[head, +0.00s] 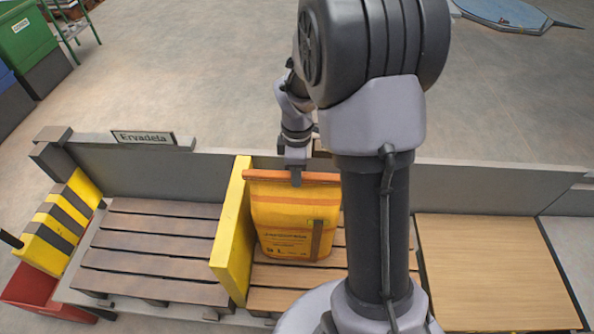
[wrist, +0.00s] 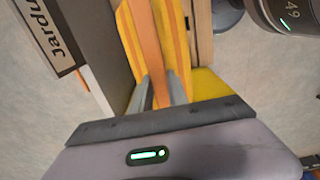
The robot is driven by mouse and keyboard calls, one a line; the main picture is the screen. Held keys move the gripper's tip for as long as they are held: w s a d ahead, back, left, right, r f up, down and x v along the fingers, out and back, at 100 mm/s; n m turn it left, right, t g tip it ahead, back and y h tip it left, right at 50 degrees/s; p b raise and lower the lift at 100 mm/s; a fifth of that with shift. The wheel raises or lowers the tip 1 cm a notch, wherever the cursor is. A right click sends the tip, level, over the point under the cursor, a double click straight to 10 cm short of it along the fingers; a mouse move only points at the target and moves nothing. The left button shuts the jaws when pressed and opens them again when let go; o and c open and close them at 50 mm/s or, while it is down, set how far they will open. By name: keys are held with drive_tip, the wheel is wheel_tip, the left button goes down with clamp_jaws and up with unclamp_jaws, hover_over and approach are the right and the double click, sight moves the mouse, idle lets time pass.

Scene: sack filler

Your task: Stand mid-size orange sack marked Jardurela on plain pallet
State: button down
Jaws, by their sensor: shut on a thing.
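An orange-yellow sack (head: 290,215) with a darker orange top band hangs or stands upright behind my column, over the light slatted pallet (head: 272,299). Its print is too small to read. My gripper (head: 297,178) is shut on the middle of its top edge. In the wrist view the sack's orange top band (wrist: 147,45) runs between the two fingers of my gripper (wrist: 159,92). I cannot tell whether the sack's bottom touches the slats. My column hides part of its right side and of the pallet.
A yellow divider (head: 231,235) stands close on the sack's left. Beyond it lies a darker slatted pallet (head: 150,255), empty, under an "Ervadela" sign (head: 143,138). A sign starting "Jardu" (wrist: 45,35) shows in the wrist view. A bare tan board (head: 490,270) lies right. A grey wall (head: 470,188) runs behind.

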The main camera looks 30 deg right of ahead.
drive_tip(key=c, duration=1.2)
unclamp_jaws()
wheel_tip(320, 180, up, 18)
drive_tip(key=p, duration=0.6)
drive_tip(key=shift+f, duration=0.25)
